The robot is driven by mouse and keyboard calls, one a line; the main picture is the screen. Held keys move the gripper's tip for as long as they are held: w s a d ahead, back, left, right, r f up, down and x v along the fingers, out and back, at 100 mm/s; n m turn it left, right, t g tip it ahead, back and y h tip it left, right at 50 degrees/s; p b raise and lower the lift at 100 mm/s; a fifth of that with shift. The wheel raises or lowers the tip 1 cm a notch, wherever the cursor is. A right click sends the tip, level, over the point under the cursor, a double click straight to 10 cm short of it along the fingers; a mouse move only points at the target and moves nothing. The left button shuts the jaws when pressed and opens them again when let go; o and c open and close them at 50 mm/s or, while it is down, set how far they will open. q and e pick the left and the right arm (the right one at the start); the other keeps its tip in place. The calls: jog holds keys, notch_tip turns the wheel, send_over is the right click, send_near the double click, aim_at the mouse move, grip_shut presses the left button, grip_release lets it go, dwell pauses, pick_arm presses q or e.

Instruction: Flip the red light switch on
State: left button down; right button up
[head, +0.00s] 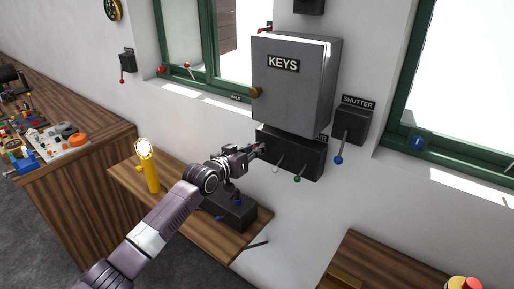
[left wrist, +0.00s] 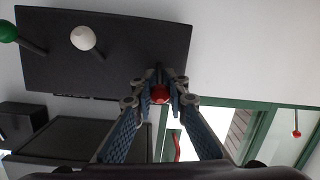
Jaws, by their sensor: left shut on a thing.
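A black switch box (head: 308,160) is on the wall under the grey KEYS cabinet; it also shows in the left wrist view (left wrist: 115,68). It carries a white-knobbed lever (head: 276,169) and a green-knobbed lever (head: 297,179), both hanging down. A third lever with a red knob (left wrist: 160,95) is at the box's other end. My left gripper (head: 260,149) is at the box's left end, shut on the red knob, which shows between its fingertips in the left wrist view (left wrist: 162,92). In the head view the red lever is mostly hidden. My right gripper is out of view.
The KEYS cabinet (head: 290,85) juts out just above my left gripper. A SHUTTER lever box (head: 350,125) is to the right. Below, a wooden shelf (head: 180,205) holds a yellow lamp (head: 147,165) and a dark box (head: 232,212). Another red-knobbed lever box (head: 126,62) hangs far left.

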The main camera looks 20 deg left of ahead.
pick_arm(q)
jog(key=c, duration=1.9)
grip_release()
jog(key=shift+c, duration=0.2)
jog(key=shift+o, duration=0.3)
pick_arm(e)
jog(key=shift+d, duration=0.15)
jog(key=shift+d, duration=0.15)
pick_arm(q)
jog(key=v, duration=1.2)
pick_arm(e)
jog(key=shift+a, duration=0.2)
